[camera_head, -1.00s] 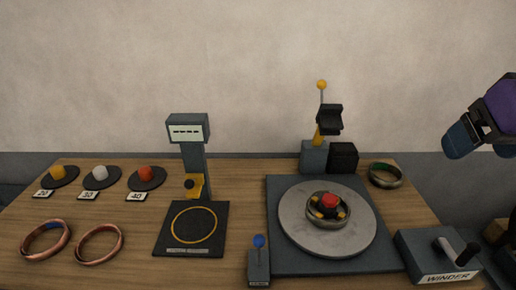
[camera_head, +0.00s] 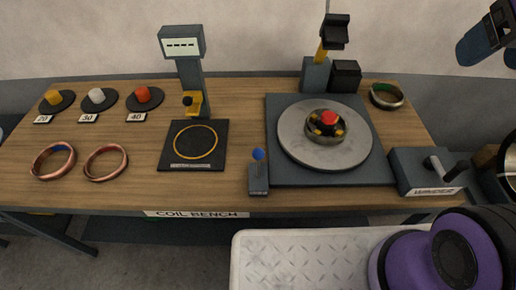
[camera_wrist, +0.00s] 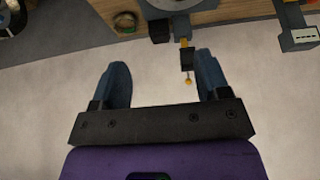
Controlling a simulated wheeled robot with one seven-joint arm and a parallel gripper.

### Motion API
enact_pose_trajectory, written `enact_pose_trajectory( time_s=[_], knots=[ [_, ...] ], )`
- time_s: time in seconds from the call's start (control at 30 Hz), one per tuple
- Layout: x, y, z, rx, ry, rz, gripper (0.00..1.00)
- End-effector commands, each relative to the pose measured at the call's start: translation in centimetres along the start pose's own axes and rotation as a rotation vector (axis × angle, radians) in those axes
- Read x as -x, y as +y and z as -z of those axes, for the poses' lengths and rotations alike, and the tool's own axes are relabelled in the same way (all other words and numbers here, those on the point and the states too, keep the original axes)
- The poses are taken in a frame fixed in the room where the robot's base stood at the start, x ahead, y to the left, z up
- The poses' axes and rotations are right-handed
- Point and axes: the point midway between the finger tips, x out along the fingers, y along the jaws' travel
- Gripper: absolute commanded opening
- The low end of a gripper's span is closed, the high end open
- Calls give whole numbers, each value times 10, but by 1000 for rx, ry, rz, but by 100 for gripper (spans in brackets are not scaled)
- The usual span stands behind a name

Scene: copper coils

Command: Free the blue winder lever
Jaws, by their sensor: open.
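The blue-knobbed lever (camera_head: 258,155) stands upright on a small grey box (camera_head: 258,182) at the bench's front edge, left of the turntable base. Nothing visible touches it in the head view. The grey winder box (camera_head: 408,175) with a crank handle is at the front right. My gripper (camera_wrist: 162,62) is open and empty, with its two blue fingers apart in the wrist view. In the head view my gripper is at the upper right, partly out of frame, far from the lever. The lever cannot be made out in the wrist view.
A grey turntable (camera_head: 292,140) carries a coil with a red cap (camera_head: 329,118). Behind it stands a yellow post with a black block (camera_head: 335,30). A scale (camera_head: 182,45), copper coils (camera_head: 106,162) and coloured weights (camera_head: 143,94) are left. A green-marked coil (camera_head: 386,96) lies right.

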Motion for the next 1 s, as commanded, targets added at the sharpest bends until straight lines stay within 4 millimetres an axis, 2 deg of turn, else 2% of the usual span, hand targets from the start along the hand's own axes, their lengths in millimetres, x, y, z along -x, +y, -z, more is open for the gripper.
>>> enact_pose_trajectory(
  time_s=[0.03, 0.2, 0.3, 0.67, 1.0],
  knots=[
    [0, 0, 1, 2, -2, 0, 57],
    [-6, -6, 10, 48, -27, -6, 18],
    [-13, -13, 22, 107, -60, -10, 0],
    [-58, -52, 70, 385, -200, 3, 0],
    [-113, -99, 101, 648, -324, 69, 0]
  ],
)
